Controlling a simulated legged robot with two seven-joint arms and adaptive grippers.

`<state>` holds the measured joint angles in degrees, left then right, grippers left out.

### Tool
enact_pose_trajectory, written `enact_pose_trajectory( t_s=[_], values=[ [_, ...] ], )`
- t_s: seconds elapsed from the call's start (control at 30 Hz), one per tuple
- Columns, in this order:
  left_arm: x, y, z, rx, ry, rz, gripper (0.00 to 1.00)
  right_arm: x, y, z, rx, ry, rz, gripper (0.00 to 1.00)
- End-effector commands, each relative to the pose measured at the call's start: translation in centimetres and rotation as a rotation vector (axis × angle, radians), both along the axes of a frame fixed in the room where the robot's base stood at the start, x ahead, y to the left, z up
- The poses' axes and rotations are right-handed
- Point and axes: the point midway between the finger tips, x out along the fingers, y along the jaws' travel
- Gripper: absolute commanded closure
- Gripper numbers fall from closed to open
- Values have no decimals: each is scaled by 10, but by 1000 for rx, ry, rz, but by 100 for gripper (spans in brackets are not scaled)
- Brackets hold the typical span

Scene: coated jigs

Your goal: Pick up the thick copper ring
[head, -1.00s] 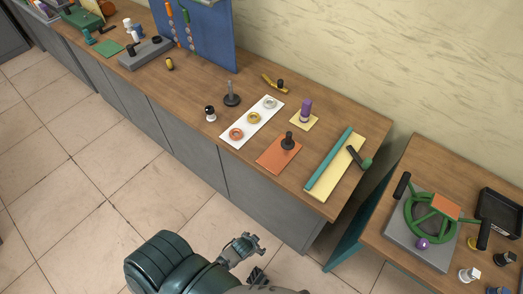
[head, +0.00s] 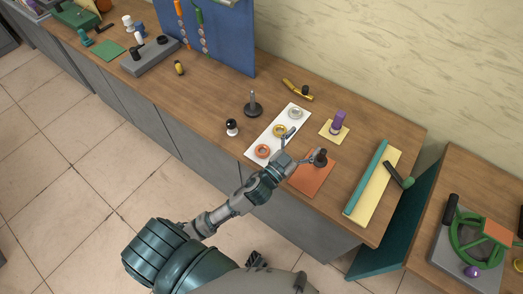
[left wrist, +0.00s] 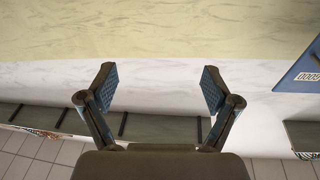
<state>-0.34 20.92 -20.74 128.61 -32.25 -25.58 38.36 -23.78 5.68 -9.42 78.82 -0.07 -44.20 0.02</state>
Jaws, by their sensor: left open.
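A copper-coloured ring (head: 262,151) lies at the near end of a white strip (head: 287,122) on the wooden bench. A brass-coloured ring (head: 279,131) lies in the middle of the strip and a silvery ring (head: 296,113) at its far end. My left gripper (head: 302,148) is open and empty, above the bench to the right of the copper ring, between the strip and the orange plate. In the left wrist view the open jaws (left wrist: 160,88) have nothing between them, and no ring shows. A dark part at the bottom may be my right gripper (head: 257,260); its jaws are unclear.
A black peg (head: 320,158) stands on the orange plate (head: 313,183), close to my left gripper. A black post (head: 253,105) and a black-and-white knob (head: 232,127) stand left of the strip. A purple cylinder (head: 338,122) stands on a yellow pad behind.

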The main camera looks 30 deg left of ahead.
Motion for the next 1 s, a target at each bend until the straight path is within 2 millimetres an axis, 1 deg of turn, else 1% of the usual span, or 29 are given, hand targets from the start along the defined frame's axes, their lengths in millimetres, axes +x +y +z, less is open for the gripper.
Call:
enact_pose_trajectory(
  t_s=[0.03, 0.07, 0.1, 0.17, 0.2, 0.23, 0.27, 0.3, 0.33, 0.37, 0.4, 0.47, 0.5, 0.57, 0.6, 0.67, 0.7, 0.8, 0.9, 0.97, 1.0],
  values=[
    [5, -19, 32, 23, -127, -90, 11, 0, 1, 0, 1, 0, 0, 60],
    [4, -33, 50, 38, -205, -162, 11, 0, 2, 0, 2, 0, 0, 60],
    [0, -54, 72, 71, -304, -270, 11, -1, 2, 0, 3, 1, 0, 60],
    [-12, -88, 95, 149, -433, -467, 11, -1, 3, 0, 5, 2, 2, 60],
    [-23, -109, 101, 219, -492, -611, 11, -1, 4, 0, 5, 2, 2, 60],
    [-31, -122, 100, 283, -517, -719, 11, -1, 4, 0, 5, 2, 2, 60],
    [-38, -132, 95, 354, -527, -825, 11, -1, 4, 0, 6, 2, 2, 60],
    [-46, -141, 84, 461, -514, -961, 11, -1, 5, 0, 6, 2, 2, 60],
    [-50, -143, 73, 546, -485, -1055, 11, -1, 5, 0, 6, 2, 2, 60],
    [-52, -141, 60, 638, -439, -1141, 11, -1, 4, 0, 6, 2, 2, 60],
    [-51, -131, 40, 765, -350, -1241, 11, -1, 4, -1, 6, 2, 2, 60],
    [-43, -103, 13, 955, -166, -1341, 11, -1, 4, -1, 5, 2, 2, 60],
    [-36, -77, -1, 1074, -20, -1374, 11, -1, 4, -1, 5, 2, 2, 60],
    [-23, -31, -15, 1224, 218, -1375, 11, -1, 4, -1, 5, 2, 2, 60],
    [-16, 1, -18, 1303, 375, -1350, 11, -1, 3, -1, 5, 2, 2, 60],
    [-8, 47, -16, 1390, 594, -1287, 11, -1, 3, -1, 5, 2, 2, 60],
    [-4, 74, -12, 1428, 722, -1233, 11, -1, 3, -1, 4, 2, 2, 60],
    [-3, 124, 1, 1475, 962, -1115, 11, 0, 3, 0, 4, 1, 2, 60],
    [-4, 150, 8, 1489, 1089, -1040, 11, 0, 3, -1, 4, 1, 1, 60],
    [-5, 156, 4, 1490, 1122, -1024, 11, 0, 3, -1, 4, 2, 1, 60],
    [-5, 157, -2, 1491, 1132, -1020, 11, 0, 3, -1, 4, 3, 1, 60]
  ],
)
